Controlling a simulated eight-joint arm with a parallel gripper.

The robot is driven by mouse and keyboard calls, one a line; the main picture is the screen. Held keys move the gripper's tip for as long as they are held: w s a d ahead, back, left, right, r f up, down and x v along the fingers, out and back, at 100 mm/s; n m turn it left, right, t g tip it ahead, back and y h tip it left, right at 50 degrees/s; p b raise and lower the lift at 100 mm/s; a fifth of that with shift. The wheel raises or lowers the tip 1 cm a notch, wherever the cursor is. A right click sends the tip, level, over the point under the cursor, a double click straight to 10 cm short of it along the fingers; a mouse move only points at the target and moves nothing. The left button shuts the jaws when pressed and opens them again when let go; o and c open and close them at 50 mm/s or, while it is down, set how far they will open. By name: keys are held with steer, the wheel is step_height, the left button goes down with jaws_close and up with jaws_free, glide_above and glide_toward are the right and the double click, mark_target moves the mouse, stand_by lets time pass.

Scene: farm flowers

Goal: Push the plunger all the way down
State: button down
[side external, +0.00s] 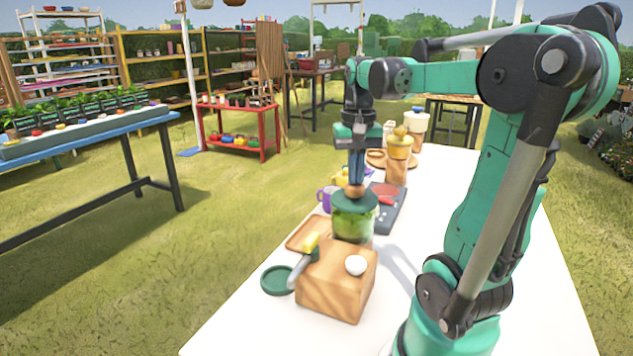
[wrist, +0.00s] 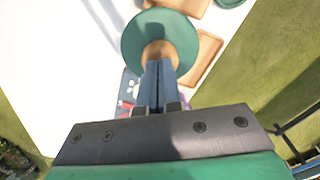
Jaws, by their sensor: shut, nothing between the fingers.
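A press jar with a clear body holding green contents (side external: 352,224) stands upright on the white table. It has a dark green lid (side external: 341,203), which shows as a round green disc in the wrist view (wrist: 132,38). The plunger's round wooden knob (side external: 354,191) sits close over the lid, with no rod visible between them. It also shows in the wrist view (wrist: 155,48). My gripper (side external: 356,181) is shut and empty, pointing straight down with its fingertips at the top of the knob. I cannot tell whether they touch. The fingertips cover part of the knob in the wrist view (wrist: 160,66).
In front of the jar is a wooden block (side external: 335,290) with a white egg-shaped item (side external: 355,265) and a yellow-and-grey tool (side external: 303,262). A green dish (side external: 277,280) lies beside it. A dark scale-like board (side external: 388,212), purple mug (side external: 325,198) and wooden canister (side external: 397,172) stand behind.

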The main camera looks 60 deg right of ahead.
steer(key=shift+r, duration=3)
step_height(320, 180, up, 6)
